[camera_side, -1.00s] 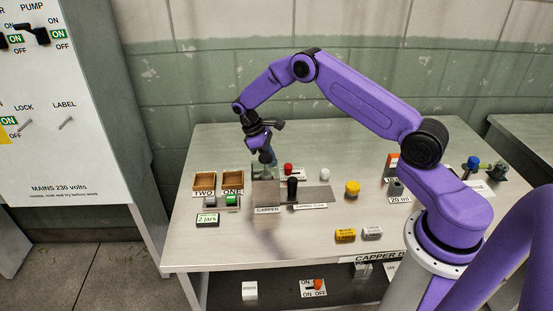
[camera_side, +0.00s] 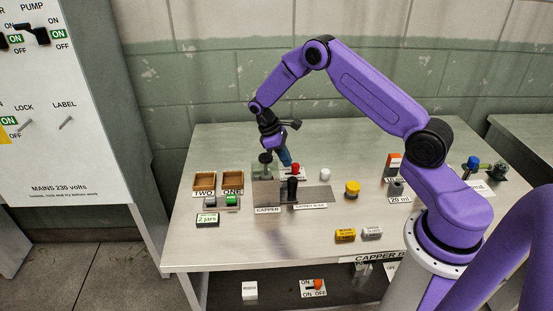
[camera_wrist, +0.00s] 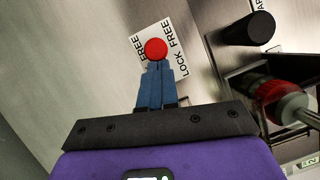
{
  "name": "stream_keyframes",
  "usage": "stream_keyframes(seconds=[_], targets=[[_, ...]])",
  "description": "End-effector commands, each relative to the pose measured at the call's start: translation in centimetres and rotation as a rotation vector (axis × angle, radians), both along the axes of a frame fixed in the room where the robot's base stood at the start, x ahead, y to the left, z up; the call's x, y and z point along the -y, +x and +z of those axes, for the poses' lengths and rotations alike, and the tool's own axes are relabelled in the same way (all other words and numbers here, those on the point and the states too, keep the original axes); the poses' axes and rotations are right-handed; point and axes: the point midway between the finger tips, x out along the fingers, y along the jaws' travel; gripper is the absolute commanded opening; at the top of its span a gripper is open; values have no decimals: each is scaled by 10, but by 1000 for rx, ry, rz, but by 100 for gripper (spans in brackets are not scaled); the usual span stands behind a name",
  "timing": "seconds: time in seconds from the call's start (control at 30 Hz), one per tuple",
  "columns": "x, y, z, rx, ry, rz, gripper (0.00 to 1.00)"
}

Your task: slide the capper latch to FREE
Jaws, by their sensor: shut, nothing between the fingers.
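The capper latch shows as a red knob (camera_wrist: 156,49) over a white plate marked LOCK and FREE (camera_wrist: 183,63) in the wrist view. The knob also shows in the side view (camera_side: 295,168), behind the black slide handle (camera_side: 292,189). My gripper (camera_wrist: 155,68) is shut with nothing between its blue fingers. Its tips are right at the near side of the knob, with the FREE end of the plate beyond. In the side view my gripper (camera_side: 287,160) is just left of the knob. The knob's exact stop, and whether the tips touch it, cannot be told.
The black handle (camera_wrist: 248,28) stands close by.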

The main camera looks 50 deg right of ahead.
Motion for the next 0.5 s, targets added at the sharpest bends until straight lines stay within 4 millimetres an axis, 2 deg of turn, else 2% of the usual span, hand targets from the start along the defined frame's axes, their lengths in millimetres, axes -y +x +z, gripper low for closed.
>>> stream_keyframes(seconds=[0.13,0.5], targets=[[5,-6,0,-2,1,-2,0],[5,-6,-1,-2,0,-2,0]])
